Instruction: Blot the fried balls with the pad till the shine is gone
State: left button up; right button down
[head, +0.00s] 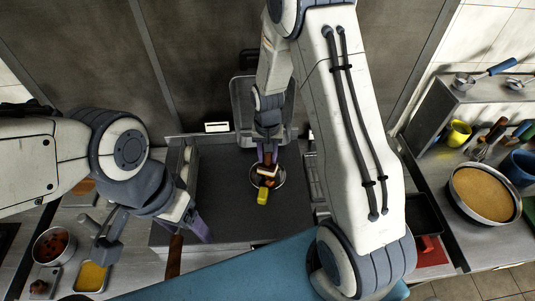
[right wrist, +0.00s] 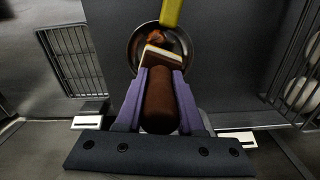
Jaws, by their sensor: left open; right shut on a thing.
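My right gripper (head: 267,158) is shut on the brown handle (right wrist: 158,100) of a pad, whose pale block (right wrist: 161,57) shows just beyond the fingertips. The pad is over a dark round pan (right wrist: 134,50) with a yellow handle (right wrist: 171,12). Brown-orange fried balls (right wrist: 155,37) show in the pan beside the pad. The pad hides part of the pan, and I cannot tell whether it touches the balls. In the head view the pan (head: 284,180) sits on the dark counter. My left gripper (head: 190,228) is open at the left, near a brown handle (head: 174,256).
The dark worktop (head: 225,195) around the pan is mostly clear. At the lower left are a pot with reddish contents (head: 51,246) and a yellow-filled tray (head: 92,277). At the right are a large round pan (head: 483,193), a yellow cup (head: 458,133) and a blue container (head: 517,168).

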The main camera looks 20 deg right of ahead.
jog(key=shift+f, duration=0.4)
jog(key=shift+f+b, duration=0.65)
jog(key=shift+f, duration=0.15)
dwell(1.0)
dwell(4.0)
jog(key=shift+c, duration=2.2)
grip_release()
notch_tip(320, 180, up, 12)
jog(key=shift+r, duration=0.1)
